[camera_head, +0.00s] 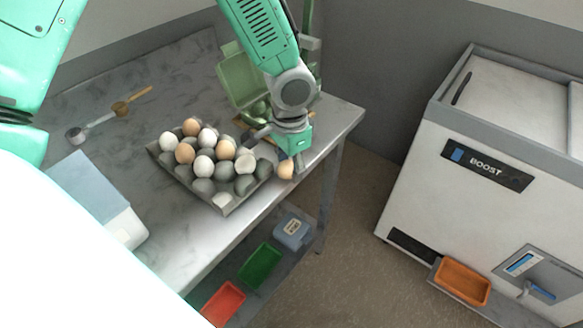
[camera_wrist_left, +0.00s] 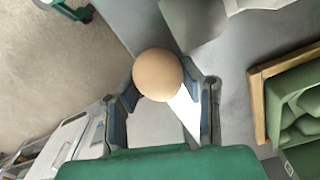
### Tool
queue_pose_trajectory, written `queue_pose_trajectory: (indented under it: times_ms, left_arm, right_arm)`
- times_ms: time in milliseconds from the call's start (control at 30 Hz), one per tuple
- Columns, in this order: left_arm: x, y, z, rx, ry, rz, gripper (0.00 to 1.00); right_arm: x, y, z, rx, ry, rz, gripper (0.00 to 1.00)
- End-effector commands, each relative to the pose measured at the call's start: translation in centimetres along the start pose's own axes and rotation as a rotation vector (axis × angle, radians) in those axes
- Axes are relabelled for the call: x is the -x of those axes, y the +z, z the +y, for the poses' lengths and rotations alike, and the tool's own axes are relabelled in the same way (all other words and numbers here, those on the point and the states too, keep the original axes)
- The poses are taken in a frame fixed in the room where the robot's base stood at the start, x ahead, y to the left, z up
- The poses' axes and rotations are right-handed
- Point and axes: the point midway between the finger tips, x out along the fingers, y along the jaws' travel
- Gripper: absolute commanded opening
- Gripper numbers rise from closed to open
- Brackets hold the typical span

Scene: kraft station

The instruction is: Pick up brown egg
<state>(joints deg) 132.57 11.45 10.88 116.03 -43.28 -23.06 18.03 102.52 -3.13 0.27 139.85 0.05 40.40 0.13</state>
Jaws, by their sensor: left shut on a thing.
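A brown egg (camera_head: 286,170) is held at the front edge of the table, just right of the grey egg tray (camera_head: 223,207). My left gripper (camera_head: 289,158) is shut on this egg. In the left wrist view the egg (camera_wrist_left: 158,75) sits between the two fingers of the left gripper (camera_wrist_left: 165,103). The egg tray holds several brown and white eggs, among them a brown egg (camera_head: 185,153) and a white egg (camera_head: 204,166). The arm hides part of the tray's right side. My right gripper is in neither view.
An open green egg carton (camera_head: 238,78) stands behind my left arm. Below are a red bin (camera_head: 222,304) and a green bin (camera_head: 259,266). A white BOOST machine (camera_head: 440,190) stands at right, across open floor.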

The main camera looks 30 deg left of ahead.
Motion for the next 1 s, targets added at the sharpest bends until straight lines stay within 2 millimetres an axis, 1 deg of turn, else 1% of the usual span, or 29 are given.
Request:
queue_pose_trajectory:
  times_ms: [333,433,567,700,800,933,1000]
  left_arm:
    - [0.2,-0.1,0.4,-0.001,-0.005,-0.004,0.2]
    - [0.9,-0.1,0.3,0.0,-0.005,-0.001,0.2]
    - [3.1,-0.1,0.2,0.0,-0.004,0.003,0.2]
    - [6.0,-0.1,0.1,0.001,-0.002,0.004,0.2]
    - [7.8,-0.1,0.1,0.0,-0.001,0.002,0.2]
    - [9.6,-0.2,0.1,0.001,-0.002,0.0,0.2]
    - [10.4,-0.3,-0.2,0.0,-0.001,-0.002,0.2]
  right_arm:
    - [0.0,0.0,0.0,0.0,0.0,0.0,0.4]
    - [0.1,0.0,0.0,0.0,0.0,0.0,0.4]
    - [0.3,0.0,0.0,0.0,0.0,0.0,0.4]
    - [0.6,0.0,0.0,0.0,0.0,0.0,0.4]
    - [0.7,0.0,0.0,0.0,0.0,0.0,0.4]
    - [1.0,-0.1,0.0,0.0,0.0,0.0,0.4]
    - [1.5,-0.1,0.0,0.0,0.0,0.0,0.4]
